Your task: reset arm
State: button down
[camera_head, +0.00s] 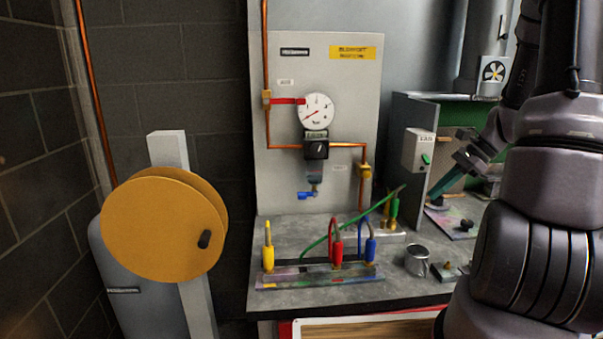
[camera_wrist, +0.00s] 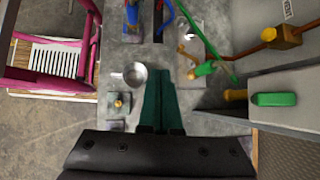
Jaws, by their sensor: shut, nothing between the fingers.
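My gripper (camera_head: 455,172) is at the right of the head view, with my arm folded in front of the bench's right end. Its dark green fingers lie together and hold nothing. In the wrist view the gripper (camera_wrist: 158,84) points over the grey worktop, beside a metal cup (camera_wrist: 130,75) and apart from it. The cup also stands on the worktop (camera_head: 330,293) in the head view. My arm hides part of the booth and the bench's right end.
A grey box with a green button (camera_head: 426,159) is on the booth's side wall, close to my gripper. Coloured connectors (camera_head: 337,246) with hoses stand on the bench. A gauge (camera_head: 316,111) and copper pipes are on the back panel. A yellow reel (camera_head: 160,228) stands at left.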

jog(key=s+a+r+n+t+h, duration=0.2)
jog(key=s+a+r+n, duration=0.4)
jog(key=r, duration=0.5)
jog(key=s+a+r+n+t+h, duration=0.3)
jog(key=s+a+r+n, duration=0.4)
jog(key=r, duration=0.4)
jog(key=shift+s+r+n+t+h, duration=0.2)
jog(key=shift+s+n+t+h, duration=0.15)
jog(key=shift+s, duration=0.35)
jog(key=shift+w+r, duration=0.1)
